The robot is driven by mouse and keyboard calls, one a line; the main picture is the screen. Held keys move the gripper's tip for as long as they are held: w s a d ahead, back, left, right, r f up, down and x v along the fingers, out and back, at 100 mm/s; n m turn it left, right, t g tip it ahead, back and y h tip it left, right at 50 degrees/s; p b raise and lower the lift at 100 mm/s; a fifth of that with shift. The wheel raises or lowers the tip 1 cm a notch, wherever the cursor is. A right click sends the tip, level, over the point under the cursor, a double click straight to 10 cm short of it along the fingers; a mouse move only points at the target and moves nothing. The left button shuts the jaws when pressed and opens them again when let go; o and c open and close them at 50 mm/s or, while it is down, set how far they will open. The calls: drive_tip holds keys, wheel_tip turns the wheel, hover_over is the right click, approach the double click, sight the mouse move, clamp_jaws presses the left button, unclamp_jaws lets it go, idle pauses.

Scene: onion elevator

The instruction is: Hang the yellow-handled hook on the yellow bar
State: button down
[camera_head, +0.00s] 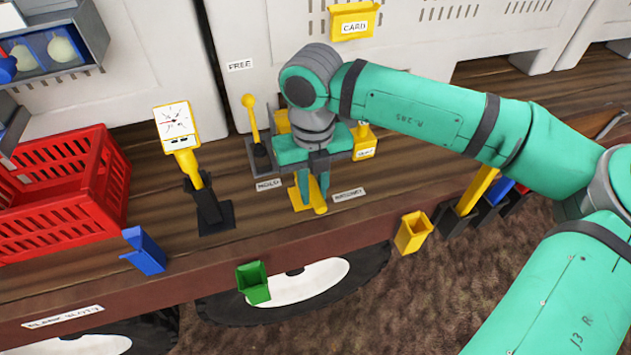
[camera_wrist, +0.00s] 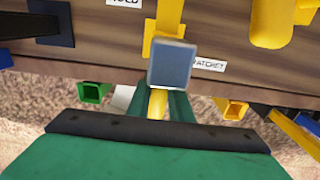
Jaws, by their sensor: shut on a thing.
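My gripper (camera_head: 311,186) points down at the front part of the wooden deck, between the MOLD and RATCHET labels. In the wrist view its green fingers (camera_wrist: 158,104) are shut on a yellow handle, which I take for the yellow-handled hook (camera_wrist: 157,103). A grey-blue block sits just beyond the fingertips and hides part of the view; I cannot make out a hook shape. A yellow piece (camera_head: 303,198) shows around the fingertips in the head view. A yellow upright strip with a wider foot (camera_wrist: 168,22) lies behind the block; I cannot tell whether it is the yellow bar.
A red crate (camera_head: 60,208) and a gauge on a yellow stem (camera_head: 175,122) stand left. Blue (camera_head: 146,252), green (camera_head: 254,284) and yellow (camera_head: 413,233) open holders line the deck's front edge. A yellow lever (camera_head: 252,122) stands behind, left of my gripper.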

sight(312, 186)
drive_tip(key=shift+a+f, duration=0.2)
drive_tip(key=shift+f, duration=0.3)
drive_tip(key=shift+d+f, duration=0.1)
drive_tip(key=shift+f, duration=0.95)
drive_tip(key=c, duration=1.5)
unclamp_jaws()
wheel_tip(312, 186, up, 11)
drive_tip(key=shift+f, duration=0.15)
